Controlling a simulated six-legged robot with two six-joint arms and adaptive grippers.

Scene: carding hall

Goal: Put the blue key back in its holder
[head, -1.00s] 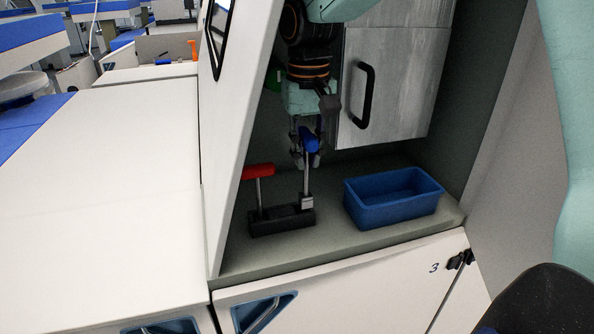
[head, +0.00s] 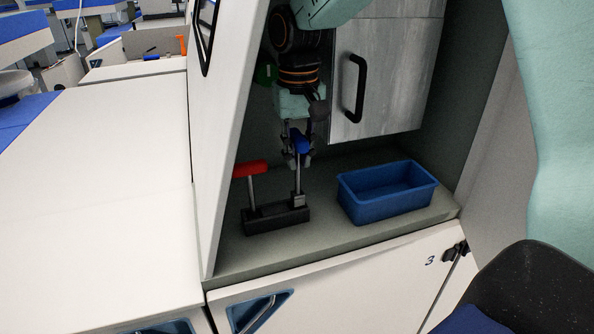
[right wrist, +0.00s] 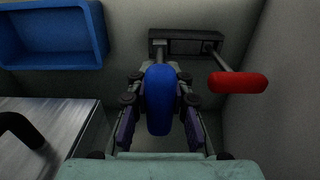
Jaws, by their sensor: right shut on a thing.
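The blue key (head: 300,144) has a blue handle and a thin grey shaft. It stands upright, with its lower end at the right part of the black holder (head: 262,221). My right gripper (head: 299,158) comes from above and is shut on the blue handle. In the right wrist view the blue handle (right wrist: 159,98) lies between my right fingers, with the holder (right wrist: 188,46) beyond it. Whether the shaft's end is fully seated in the holder I cannot tell. My left gripper is not in view.
A red-handled key (head: 250,169) stands in the holder's left part, close by. A blue bin (head: 388,209) sits to the right on the shelf (head: 335,236). A grey cabinet door with a black handle (head: 355,88) hangs behind. A white slanted panel (head: 213,150) bounds the left.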

